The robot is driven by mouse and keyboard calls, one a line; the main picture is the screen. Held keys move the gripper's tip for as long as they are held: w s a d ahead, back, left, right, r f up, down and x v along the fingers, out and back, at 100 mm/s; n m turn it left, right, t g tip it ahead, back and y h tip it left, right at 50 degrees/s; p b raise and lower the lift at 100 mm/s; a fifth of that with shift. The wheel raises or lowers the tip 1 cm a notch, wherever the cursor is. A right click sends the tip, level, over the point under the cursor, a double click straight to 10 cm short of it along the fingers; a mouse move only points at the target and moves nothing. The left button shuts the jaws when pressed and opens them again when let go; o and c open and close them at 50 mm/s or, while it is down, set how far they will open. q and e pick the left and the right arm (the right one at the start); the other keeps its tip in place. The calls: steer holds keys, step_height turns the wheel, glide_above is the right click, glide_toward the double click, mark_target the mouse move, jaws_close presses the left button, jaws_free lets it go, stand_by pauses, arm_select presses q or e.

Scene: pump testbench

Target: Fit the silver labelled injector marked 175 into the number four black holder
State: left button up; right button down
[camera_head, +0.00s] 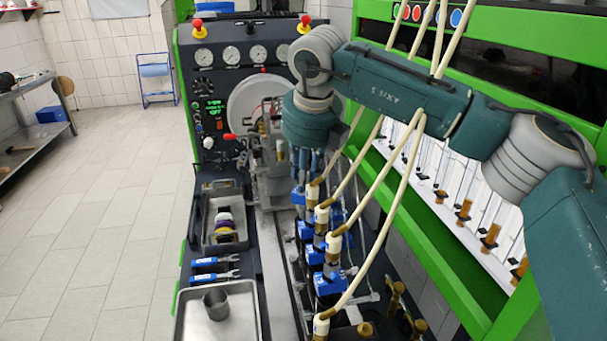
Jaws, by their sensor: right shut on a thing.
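My right arm comes in from the right, and its gripper (308,168) points down over the far end of a row of injector stations. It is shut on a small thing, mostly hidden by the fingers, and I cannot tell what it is. Below it, blue parts (313,255) and dark holders stand in a row on the bench, partly covered by hoses. No number on a holder and no 175 label can be read, so I cannot single out the injector or holder four. My left gripper is not in view.
Pale hoses (372,265) with brown ends hang across the stations. A metal tray (240,320) with a grey cup (216,304) lies at front left. Blue-handled wrenches (215,262) lie behind it. A green frame (425,235) bounds the right. The floor at left is clear.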

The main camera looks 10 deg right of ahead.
steer(key=shift+d+x, duration=0.2)
steer(key=shift+x, duration=0.95)
steer(key=shift+s+b, duration=0.15)
steer(key=shift+b, duration=0.3)
stand_by(0.4)
steer(key=shift+f+b, duration=0.5)
steer(key=shift+f, duration=0.1)
steer(key=c, duration=1.8)
jaws_free()
steer(key=shift+p+v, duration=0.4)
steer(key=shift+v, duration=0.35)
steer(key=p+v, duration=0.3)
steer(key=v, duration=0.6)
steer(key=shift+r, duration=0.3)
